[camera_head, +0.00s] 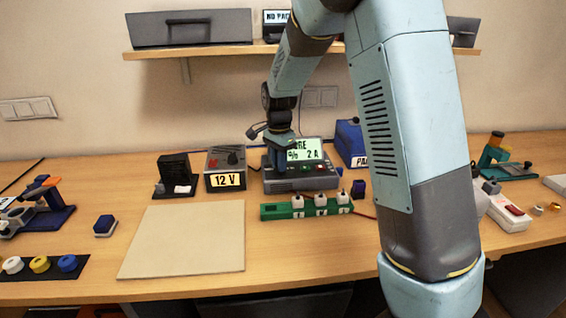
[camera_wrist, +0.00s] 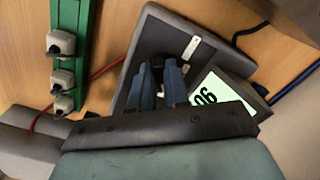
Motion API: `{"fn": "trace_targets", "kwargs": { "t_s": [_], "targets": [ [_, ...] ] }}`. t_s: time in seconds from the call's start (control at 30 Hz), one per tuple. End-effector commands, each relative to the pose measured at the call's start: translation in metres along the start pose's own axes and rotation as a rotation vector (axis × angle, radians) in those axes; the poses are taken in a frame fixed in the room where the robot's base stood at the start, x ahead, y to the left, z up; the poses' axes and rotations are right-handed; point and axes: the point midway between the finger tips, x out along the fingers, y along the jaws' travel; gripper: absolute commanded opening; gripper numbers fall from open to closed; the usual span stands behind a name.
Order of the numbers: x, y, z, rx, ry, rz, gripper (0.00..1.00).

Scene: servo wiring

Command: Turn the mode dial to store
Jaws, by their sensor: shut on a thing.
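The grey charger (camera_head: 318,181) stands on the bench with a lit green display (camera_head: 304,149). The display's readable part ends in "RE" on top, with "%" and "2 A" below; my arm hides its left part. My gripper (camera_head: 279,165) points down onto the left of the charger's top. In the wrist view my gripper (camera_wrist: 160,70) has its two blue fingers closed around a dark knob, the mode dial (camera_wrist: 157,61), which is mostly hidden between them. The charger (camera_wrist: 150,32) and part of its display (camera_wrist: 222,92) also show there.
A green strip (camera_head: 306,208) with white plugs lies in front of the charger. The 12 V supply (camera_head: 225,169) stands to its left, a blue box (camera_head: 350,143) behind right. A beige mat (camera_head: 185,240) lies clear at front left. A shelf (camera_head: 220,50) hangs above.

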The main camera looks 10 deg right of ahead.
Motion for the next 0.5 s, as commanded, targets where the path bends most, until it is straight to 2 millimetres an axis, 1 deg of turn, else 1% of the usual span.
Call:
{"fn": "trace_targets", "kwargs": {
  "t_s": [0.03,0.2,0.5],
  "targets": [
    [-0.0026,-0.0029,-0.0020,0.021,0.005,-0.009,0.00],
    [-0.0027,-0.0032,-0.0020,0.079,0.004,-0.010,0.00],
    [-0.0027,-0.0034,-0.0020,0.111,0.004,-0.010,0.00]
  ]
}}
